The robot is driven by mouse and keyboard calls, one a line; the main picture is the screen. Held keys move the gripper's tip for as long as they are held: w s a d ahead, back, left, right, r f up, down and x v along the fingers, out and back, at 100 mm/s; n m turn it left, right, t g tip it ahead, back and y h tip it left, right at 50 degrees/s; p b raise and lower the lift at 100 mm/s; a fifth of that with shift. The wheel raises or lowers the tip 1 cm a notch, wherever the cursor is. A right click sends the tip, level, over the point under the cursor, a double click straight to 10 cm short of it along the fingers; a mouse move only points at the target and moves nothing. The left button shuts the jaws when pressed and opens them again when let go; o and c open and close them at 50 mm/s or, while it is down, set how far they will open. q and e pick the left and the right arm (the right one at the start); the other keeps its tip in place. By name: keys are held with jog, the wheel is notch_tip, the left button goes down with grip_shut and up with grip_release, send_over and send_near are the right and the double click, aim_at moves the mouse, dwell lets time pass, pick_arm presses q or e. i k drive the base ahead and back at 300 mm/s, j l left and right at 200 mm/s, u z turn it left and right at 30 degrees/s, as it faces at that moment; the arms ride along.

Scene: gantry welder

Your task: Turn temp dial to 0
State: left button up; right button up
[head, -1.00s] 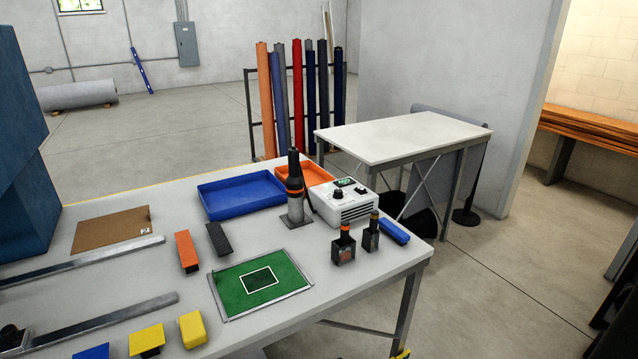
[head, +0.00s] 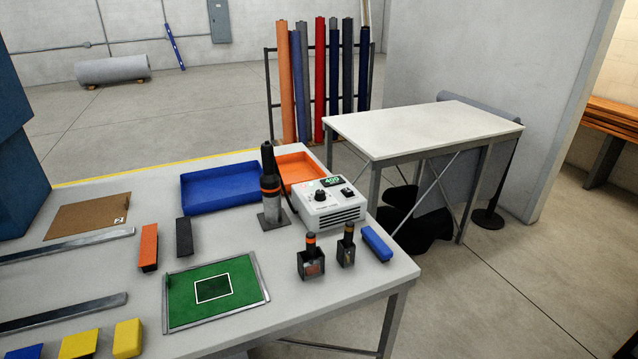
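The temp dial (head: 320,196) is a small black knob on the sloped top of a white control box (head: 338,218) at the right part of the workbench. A small green lit display (head: 332,182) sits above the dial and seems to read about 400, though the digits are small. A black switch (head: 347,193) is to the right of the dial. A dark hot-air tool (head: 269,188) with an orange band stands upright in a holder just left of the box. Neither of my grippers is in the head view.
The workbench (head: 330,287) also holds a blue tray (head: 220,188), an orange tray (head: 296,171), a green mat (head: 190,293), two dark square holders (head: 311,264) and a blue block (head: 377,243) near the box. A white-topped table (head: 425,130) stands behind.

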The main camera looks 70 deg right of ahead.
aim_at(320, 195)
jog(key=k+l, duration=0.25)
jog(key=l, duration=0.25)
jog(key=k+l+u, duration=0.1)
jog(key=k+l, duration=0.15)
jog(key=l, duration=0.25)
jog(key=k+l, duration=0.3)
jog(key=l, duration=0.2)
jog(key=k+l+u, duration=0.15)
jog(key=l, duration=0.35)
jog(key=k, duration=0.1)
